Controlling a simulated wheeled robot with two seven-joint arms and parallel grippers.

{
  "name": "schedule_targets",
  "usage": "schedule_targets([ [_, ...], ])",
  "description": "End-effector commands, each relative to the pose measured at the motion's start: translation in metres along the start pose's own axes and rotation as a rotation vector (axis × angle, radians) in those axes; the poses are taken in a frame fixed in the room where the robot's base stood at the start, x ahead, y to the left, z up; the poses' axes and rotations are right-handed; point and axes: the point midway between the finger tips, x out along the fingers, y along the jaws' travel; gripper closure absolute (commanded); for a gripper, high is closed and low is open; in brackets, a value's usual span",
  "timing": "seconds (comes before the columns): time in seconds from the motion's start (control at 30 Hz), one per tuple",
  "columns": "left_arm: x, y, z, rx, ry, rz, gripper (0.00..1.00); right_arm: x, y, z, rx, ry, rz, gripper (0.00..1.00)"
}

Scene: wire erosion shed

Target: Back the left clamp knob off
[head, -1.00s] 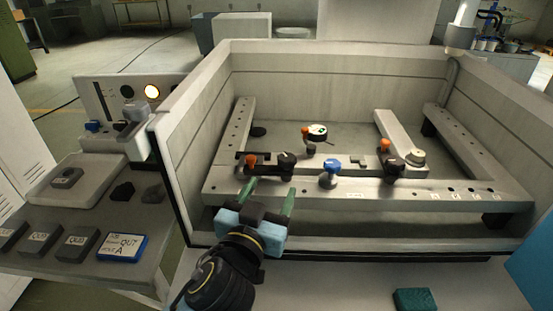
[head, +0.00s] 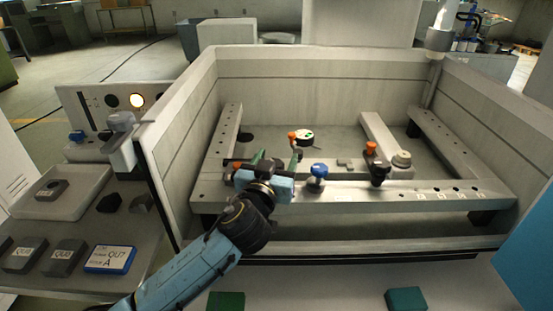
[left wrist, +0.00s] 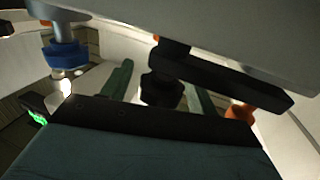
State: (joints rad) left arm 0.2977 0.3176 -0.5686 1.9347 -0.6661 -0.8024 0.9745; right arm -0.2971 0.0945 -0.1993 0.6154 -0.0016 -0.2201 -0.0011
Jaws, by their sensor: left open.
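The left clamp's black knob (left wrist: 161,88) shows in the left wrist view between my two green fingers, with a gap on each side. A dark clamp bar (left wrist: 232,78) lies close by it. In the head view my left gripper (head: 276,160) covers that knob at the left end of the front rail (head: 345,194). An orange tip (head: 237,165) of the left clamp shows just left of the gripper. My left gripper is open, its fingers around the knob without visible contact. My right gripper is in neither view.
A blue knob (head: 318,171) stands on the rail just right of my gripper. The right clamp (head: 377,168) with its orange tip is farther right. A round dial (head: 304,138) sits behind. The tank's walls (head: 180,130) enclose the rails. Green blocks (head: 405,299) lie in front.

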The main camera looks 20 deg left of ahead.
Motion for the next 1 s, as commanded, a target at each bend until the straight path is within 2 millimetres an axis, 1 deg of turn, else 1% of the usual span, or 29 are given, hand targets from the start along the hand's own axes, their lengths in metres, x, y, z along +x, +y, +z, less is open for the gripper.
schedule_targets([
  [0.1, 0.0037, 0.0000, 0.0005, 0.000, -0.001, 0.000, 0.41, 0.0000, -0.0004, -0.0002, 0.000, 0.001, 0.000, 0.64],
  [0.33, 0.0037, 0.0000, 0.0005, 0.000, -0.001, 0.000, 0.41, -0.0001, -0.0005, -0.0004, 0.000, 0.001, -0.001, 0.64],
  [0.67, 0.0035, 0.0000, 0.0004, 0.000, -0.001, 0.000, 0.84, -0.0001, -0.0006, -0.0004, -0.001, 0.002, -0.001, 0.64],
  [0.7, 0.0035, 0.0001, 0.0004, 0.000, -0.001, 0.000, 0.85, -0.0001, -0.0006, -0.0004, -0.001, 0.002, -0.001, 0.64],
  [0.87, 0.0036, 0.0006, 0.0006, -0.001, 0.000, -0.010, 0.85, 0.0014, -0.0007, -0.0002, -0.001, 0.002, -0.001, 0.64],
  [1.0, 0.0037, 0.0012, 0.0009, -0.005, 0.003, -0.046, 0.85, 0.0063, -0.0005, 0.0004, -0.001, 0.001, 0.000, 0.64],
])
